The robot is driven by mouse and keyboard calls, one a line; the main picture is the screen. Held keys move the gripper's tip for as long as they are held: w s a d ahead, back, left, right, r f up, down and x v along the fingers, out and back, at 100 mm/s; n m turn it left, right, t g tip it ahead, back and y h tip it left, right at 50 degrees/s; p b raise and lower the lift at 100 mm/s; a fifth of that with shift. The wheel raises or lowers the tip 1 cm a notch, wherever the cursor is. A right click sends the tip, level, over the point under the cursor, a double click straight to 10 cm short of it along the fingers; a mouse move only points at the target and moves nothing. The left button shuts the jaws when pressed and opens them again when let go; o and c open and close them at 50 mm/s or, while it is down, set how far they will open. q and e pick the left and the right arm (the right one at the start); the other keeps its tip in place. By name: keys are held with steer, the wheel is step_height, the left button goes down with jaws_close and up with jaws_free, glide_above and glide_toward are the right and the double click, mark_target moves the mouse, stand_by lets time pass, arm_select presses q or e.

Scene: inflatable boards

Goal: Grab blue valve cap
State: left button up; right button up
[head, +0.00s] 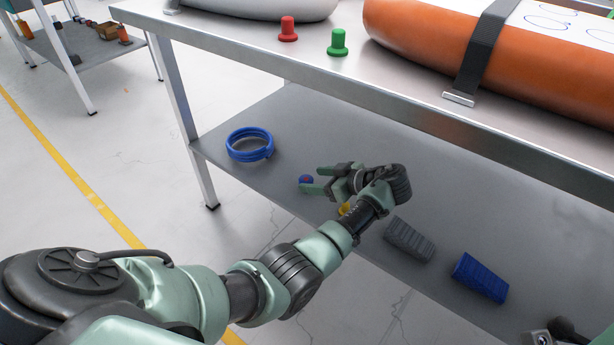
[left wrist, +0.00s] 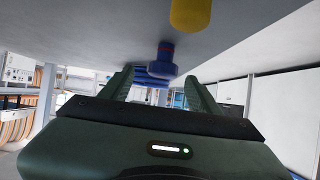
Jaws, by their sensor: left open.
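The blue valve cap (head: 306,179), with a reddish spot on it, stands on the lower shelf under the workbench. My left gripper (head: 311,180) is low over that shelf, open and empty, with its fingers pointing left toward the cap. In the left wrist view, which appears upside down, the blue cap (left wrist: 162,62) shows between the two spread fingers (left wrist: 162,78), near their tips. I cannot tell whether either finger touches it. My right gripper is not seen.
A yellow cap (head: 345,208) is partly hidden by my left wrist. A blue coiled hose (head: 250,146) lies left on the lower shelf (head: 285,120); grey (head: 409,240) and blue (head: 480,277) blocks lie right. Red (head: 288,29) and green (head: 337,43) caps stand on the tabletop above.

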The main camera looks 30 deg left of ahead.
mark_target(309, 181)
arm_select(q)
steer(key=b+x, duration=0.1)
steer(key=x, duration=0.2)
steer(key=b+x, duration=0.1)
steer(key=x, duration=0.1)
steer(key=shift+s+a+f, duration=0.2)
steer(key=shift+a+f, duration=0.1)
steer(key=shift+a+f+b, duration=0.15)
steer(key=shift+a+b, duration=0.2)
steer(key=shift+a, duration=0.15)
jaws_close()
